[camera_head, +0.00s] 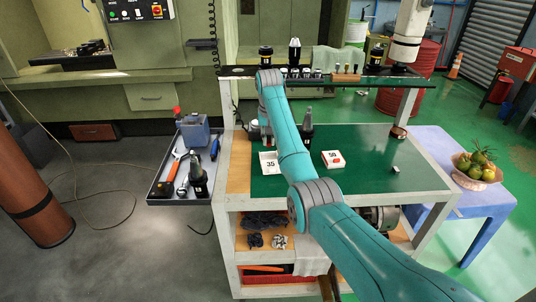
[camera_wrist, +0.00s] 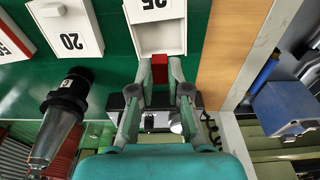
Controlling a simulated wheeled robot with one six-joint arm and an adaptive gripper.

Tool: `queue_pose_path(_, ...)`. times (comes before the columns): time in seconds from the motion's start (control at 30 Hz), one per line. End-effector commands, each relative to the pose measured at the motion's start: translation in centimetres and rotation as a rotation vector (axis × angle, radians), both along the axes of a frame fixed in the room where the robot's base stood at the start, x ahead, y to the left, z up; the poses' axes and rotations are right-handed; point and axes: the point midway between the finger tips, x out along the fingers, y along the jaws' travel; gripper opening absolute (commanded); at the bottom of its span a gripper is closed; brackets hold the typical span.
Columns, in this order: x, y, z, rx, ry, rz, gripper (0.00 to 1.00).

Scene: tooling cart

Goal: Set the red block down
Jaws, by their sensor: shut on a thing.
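In the wrist view my gripper (camera_wrist: 160,66) is shut on the red block (camera_wrist: 160,65), which sits between the fingertips. The block is at the near edge of a white box (camera_wrist: 158,40) with a number label; its height above the surface cannot be told.
A white box labelled 20 (camera_wrist: 72,28) and a black tool holder (camera_wrist: 70,95) stand beside my gripper. A red-sided box (camera_head: 333,159) lies right of my arm. A side tray (camera_head: 180,198) holds tools. The green top (camera_head: 370,150) is mostly clear at right.

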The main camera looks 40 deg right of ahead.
Motion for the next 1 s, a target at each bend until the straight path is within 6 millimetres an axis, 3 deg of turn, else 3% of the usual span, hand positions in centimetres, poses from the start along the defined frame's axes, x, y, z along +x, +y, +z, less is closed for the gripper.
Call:
queue_pose_path(0.5, 0.0, 0.0, -6.2, 0.000, 0.000, 0.000, 0.00)
queue_pose_path(0.9, 0.0, 0.0, -6.8, 0.000, 0.000, 0.000, 0.00)
queue_pose_path(0.93, 0.0, 0.0, -6.8, 0.000, 0.000, 0.000, 0.21)
queue_pose_path(1.0, 0.0, 0.0, -6.8, 0.000, 0.000, 0.000, 0.26)
